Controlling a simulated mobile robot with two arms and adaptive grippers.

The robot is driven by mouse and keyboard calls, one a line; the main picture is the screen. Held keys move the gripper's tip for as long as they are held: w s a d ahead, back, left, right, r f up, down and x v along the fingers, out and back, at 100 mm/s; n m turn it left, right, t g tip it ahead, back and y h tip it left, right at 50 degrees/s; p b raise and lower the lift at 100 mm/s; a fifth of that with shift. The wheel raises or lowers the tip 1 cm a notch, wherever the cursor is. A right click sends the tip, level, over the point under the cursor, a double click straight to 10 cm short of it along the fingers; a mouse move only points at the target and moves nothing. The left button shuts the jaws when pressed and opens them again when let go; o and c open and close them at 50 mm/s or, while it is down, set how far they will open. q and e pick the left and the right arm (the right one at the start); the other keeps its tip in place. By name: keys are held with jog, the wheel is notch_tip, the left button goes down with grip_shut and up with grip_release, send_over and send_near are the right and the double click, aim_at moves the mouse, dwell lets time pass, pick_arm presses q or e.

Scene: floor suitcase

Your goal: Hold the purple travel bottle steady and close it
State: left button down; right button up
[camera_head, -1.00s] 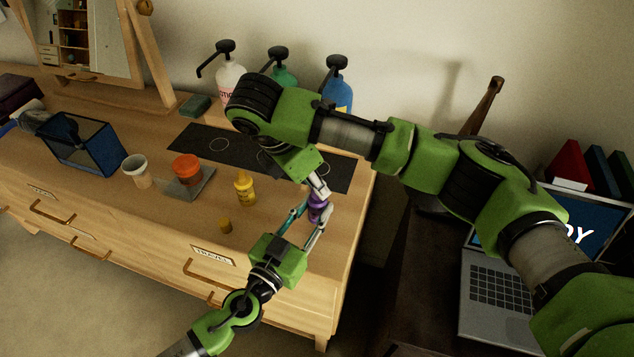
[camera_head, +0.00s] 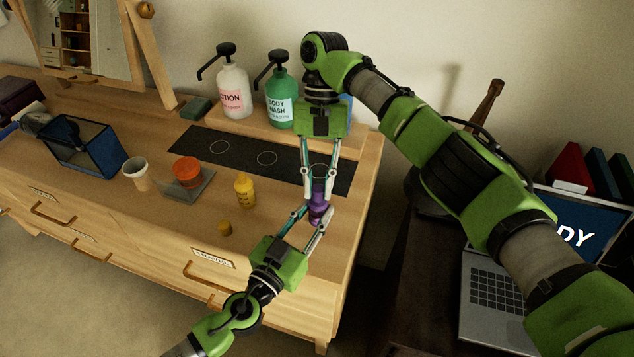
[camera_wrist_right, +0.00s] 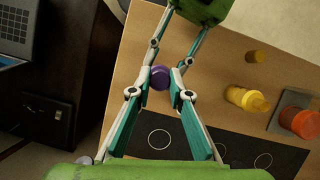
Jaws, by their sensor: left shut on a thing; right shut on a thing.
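The purple travel bottle (camera_head: 317,207) stands near the right end of the wooden dresser top. My left gripper (camera_head: 315,213) is shut around its body from the front. My right gripper (camera_head: 320,188) points down from above and is shut on the purple cap (camera_head: 319,186) at the bottle's top. In the right wrist view the round purple cap (camera_wrist_right: 160,77) shows between the fingers, with my left gripper's fingers just beyond. The fingers hide much of the bottle, and I cannot tell whether the cap is seated.
A yellow bottle (camera_head: 244,190) and a loose yellow cap (camera_head: 225,227) stand to the left, near an orange-lidded jar (camera_head: 187,171) and a white cup (camera_head: 137,171). Pump bottles stand behind, including lotion (camera_head: 234,91) and body wash (camera_head: 281,102). A laptop (camera_head: 500,290) is at right.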

jog(key=shift+m, duration=0.6)
jog(key=o, duration=0.7)
jog(key=shift+r, duration=2.3)
jog(key=shift+c, duration=0.5)
